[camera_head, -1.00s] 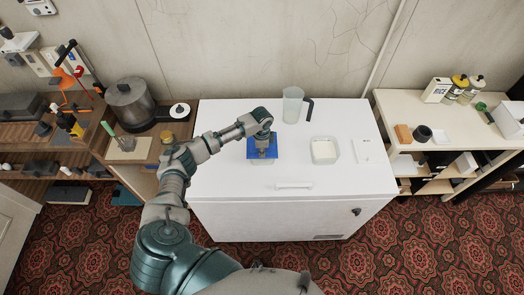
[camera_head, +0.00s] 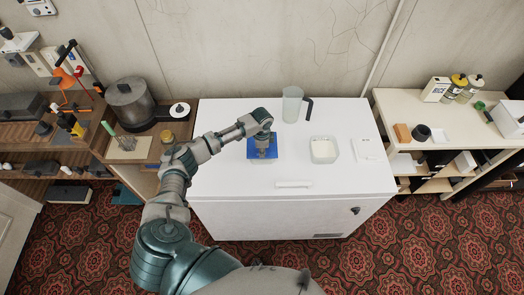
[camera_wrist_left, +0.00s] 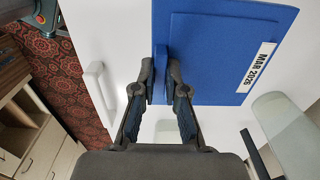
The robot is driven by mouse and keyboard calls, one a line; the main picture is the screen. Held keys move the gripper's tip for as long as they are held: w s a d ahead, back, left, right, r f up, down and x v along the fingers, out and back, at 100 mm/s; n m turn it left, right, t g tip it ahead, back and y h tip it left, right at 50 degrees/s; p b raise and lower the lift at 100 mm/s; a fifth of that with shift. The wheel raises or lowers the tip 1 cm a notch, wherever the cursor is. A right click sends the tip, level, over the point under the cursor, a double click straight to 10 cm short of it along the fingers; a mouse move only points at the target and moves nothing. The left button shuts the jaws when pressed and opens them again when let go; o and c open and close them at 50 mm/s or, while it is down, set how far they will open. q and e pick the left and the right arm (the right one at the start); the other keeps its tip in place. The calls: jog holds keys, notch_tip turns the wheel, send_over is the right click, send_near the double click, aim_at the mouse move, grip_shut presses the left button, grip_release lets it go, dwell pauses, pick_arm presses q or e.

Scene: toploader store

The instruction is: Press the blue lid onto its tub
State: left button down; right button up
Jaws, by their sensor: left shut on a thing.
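The blue lid (camera_head: 252,152) is a flat square with a raised tab and a white "MAR 2026" label; it is over the white chest top, left of centre. My left gripper (camera_head: 264,153) comes down on it from above. In the left wrist view my left gripper (camera_wrist_left: 161,78) is shut on the tab of the lid (camera_wrist_left: 215,60). Whatever is under the lid is mostly hidden, and I cannot tell whether the lid is seated on a tub. An open clear tub (camera_head: 323,150) with white contents stands to the right. My right gripper is not in view.
A clear jug (camera_head: 291,104) with a dark handle stands behind, between lid and open tub. A flat white piece (camera_head: 369,150) lies at the right of the white chest (camera_head: 230,185). Shelving with bottles (camera_head: 460,88) is on the right; a workbench with a pot (camera_head: 131,100) is on the left.

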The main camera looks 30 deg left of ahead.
pick_arm(q)
jog(key=shift+p, duration=0.4)
dwell(0.5)
jog(key=c, duration=1.1)
grip_release()
jog(key=shift+c, duration=0.2)
jog(key=shift+o, duration=0.2)
jog(key=o, duration=0.4)
jog(key=shift+o, duration=0.2)
jog(key=shift+r+p, duration=0.5)
jog(key=shift+r, duration=3)
